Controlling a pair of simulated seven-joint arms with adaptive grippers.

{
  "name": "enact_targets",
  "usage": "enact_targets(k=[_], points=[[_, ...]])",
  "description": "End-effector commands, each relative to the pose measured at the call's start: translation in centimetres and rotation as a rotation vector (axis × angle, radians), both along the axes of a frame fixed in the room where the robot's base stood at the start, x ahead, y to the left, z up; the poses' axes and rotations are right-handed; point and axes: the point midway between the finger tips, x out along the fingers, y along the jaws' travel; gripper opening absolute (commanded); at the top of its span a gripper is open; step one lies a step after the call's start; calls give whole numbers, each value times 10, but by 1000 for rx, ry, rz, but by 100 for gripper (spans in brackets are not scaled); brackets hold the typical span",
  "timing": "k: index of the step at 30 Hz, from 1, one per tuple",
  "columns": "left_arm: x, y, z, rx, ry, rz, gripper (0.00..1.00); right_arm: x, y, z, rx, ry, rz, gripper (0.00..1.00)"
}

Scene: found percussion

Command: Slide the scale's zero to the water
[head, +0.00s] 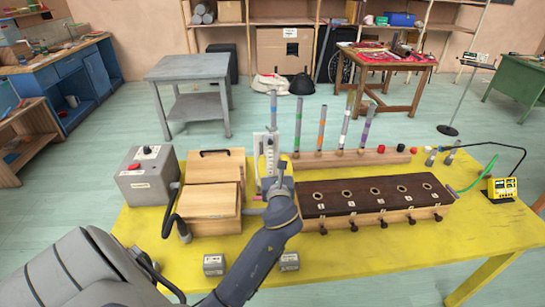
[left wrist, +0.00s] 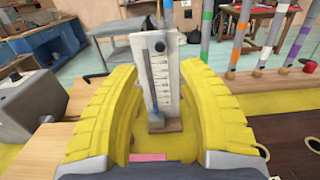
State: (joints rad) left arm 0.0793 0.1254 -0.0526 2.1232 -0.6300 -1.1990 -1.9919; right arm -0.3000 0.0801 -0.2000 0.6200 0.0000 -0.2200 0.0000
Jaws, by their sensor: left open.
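The scale (head: 269,160) is an upright white board with dark graduation marks, standing on a wooden base behind the brown box. It also shows in the left wrist view (left wrist: 169,88), with a thin grey-blue upright tube (left wrist: 150,72) along its left side and a small blue-grey block (left wrist: 155,117) at its foot. A dark round knob (left wrist: 160,46) sits near its top. The water level cannot be made out. My left gripper (head: 272,180) is open and empty. In the left wrist view its yellow fingers (left wrist: 155,80) stand either side of the scale, apart from it.
A dark-topped box with several holes (head: 368,193) lies to the right. A wooden bar with several coloured tubes (head: 340,165) stands behind it. Wooden boxes (head: 214,180) and a grey box (head: 149,175) are to the left. The front of the yellow table (head: 370,250) is mostly clear.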

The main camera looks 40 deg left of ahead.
Motion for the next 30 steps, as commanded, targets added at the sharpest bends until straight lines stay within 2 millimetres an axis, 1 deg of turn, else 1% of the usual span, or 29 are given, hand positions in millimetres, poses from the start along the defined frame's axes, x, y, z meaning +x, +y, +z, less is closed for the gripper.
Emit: enact_targets(k=[6, 17, 20, 23, 26, 30], points=[[-5, -5, 0, -1, -1, 0, 39, 0, 0, 0, 0, 0, 0, 34], [-4, -2, 3, 14, -1, -4, 39, 0, 1, 0, 0, 0, 0, 34], [0, -13, 11, 60, -1, -46, 39, 0, 1, 0, 1, 0, 0, 34], [-2, -29, 16, 100, 12, -86, 39, 0, 1, 0, 1, 0, 0, 34], [-12, -42, 14, 106, 25, -100, 39, 0, 1, 0, 1, 0, -1, 34], [-29, -49, 7, 74, 30, -76, 39, 0, 2, 0, 1, 0, -1, 34]])
